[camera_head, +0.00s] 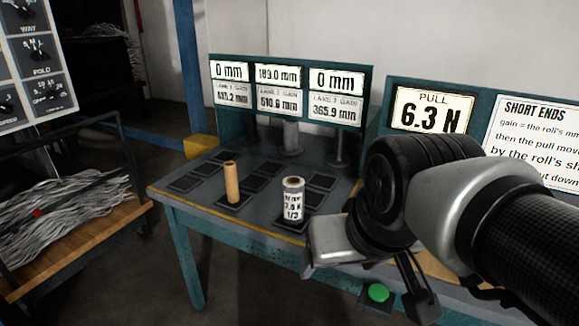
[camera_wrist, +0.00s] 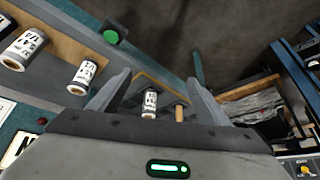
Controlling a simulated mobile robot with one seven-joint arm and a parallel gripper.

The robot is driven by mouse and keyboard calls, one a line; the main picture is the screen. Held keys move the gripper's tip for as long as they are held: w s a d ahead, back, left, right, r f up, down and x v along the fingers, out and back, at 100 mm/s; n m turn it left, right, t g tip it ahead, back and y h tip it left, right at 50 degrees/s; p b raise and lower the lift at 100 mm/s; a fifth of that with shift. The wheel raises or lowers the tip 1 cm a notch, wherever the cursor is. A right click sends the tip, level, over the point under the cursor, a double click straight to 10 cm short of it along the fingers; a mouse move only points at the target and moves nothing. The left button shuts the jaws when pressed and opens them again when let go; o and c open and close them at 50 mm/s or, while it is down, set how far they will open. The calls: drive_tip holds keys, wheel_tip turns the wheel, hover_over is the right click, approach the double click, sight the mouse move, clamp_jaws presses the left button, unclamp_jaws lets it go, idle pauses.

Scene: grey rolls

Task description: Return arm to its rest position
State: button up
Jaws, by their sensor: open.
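My gripper (camera_head: 415,285) hangs at the right of the head view, over the right part of the bench (camera_head: 250,217), partly hidden by my own wrist. In the wrist view my gripper (camera_wrist: 158,78) has its two fingers spread apart with nothing held between them. A white labelled roll (camera_head: 293,203) stands upright on the bench, left of my gripper and apart from it. It also shows in the wrist view (camera_wrist: 149,106), beyond the fingers. A plain brown tube (camera_head: 231,182) stands upright to its left.
Two more labelled rolls (camera_wrist: 22,48) (camera_wrist: 82,77) show at the left of the wrist view. Display panels (camera_head: 290,92) line the bench's back; the pull display (camera_head: 431,110) reads 6.3 N. A cart (camera_head: 75,250) stands left.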

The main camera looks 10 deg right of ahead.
drive_tip(key=shift+s+d, duration=0.3)
drive_tip(key=shift+s, duration=0.2)
